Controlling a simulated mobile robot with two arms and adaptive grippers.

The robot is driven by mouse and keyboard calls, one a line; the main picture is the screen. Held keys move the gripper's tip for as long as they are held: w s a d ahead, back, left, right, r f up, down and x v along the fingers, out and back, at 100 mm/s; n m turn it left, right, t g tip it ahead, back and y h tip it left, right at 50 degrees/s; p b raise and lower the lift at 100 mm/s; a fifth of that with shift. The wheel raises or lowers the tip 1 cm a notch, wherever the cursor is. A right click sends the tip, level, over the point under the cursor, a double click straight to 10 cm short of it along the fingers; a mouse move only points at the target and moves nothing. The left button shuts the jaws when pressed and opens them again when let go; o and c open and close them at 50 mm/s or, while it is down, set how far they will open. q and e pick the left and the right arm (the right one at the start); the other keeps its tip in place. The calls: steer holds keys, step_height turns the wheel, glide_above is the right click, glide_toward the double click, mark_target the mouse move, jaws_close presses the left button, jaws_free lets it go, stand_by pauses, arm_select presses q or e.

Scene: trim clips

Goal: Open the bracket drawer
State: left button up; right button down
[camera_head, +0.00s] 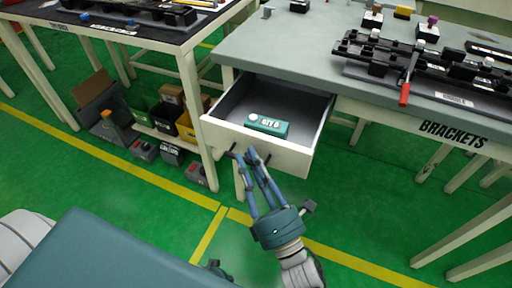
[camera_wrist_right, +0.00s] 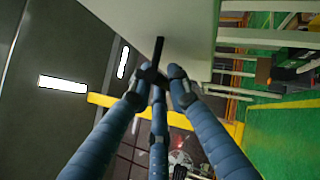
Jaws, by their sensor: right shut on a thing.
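The drawer (camera_head: 215,128) under the grey-topped table is pulled out, its white front standing well clear of the table edge and its grey inside showing. A teal box with white lettering (camera_head: 266,125) lies in it. The drawer's dark handle (camera_wrist_right: 158,52) is on the front face. My right gripper (camera_head: 252,156) is in front of the drawer, its blue fingers closed around the handle. In the right wrist view the fingertips (camera_wrist_right: 160,78) meet at the dark bar, against the pale drawer front. The fingers partly hide the handle.
The table (camera_head: 340,78) carries black trim parts, a red-handled clamp (camera_head: 409,78) and a BRACKETS label (camera_head: 453,133). A second table (camera_head: 150,38) stands at the left, with bins (camera_head: 168,117) beneath. Open green floor with yellow lines lies before the drawer.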

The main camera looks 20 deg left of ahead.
steer(key=shift+s+f, duration=0.1)
steer(key=shift+s, duration=0.15)
steer(key=c, duration=1.9)
jaws_free()
steer(key=shift+d, duration=0.1)
steer(key=v, duration=1.2)
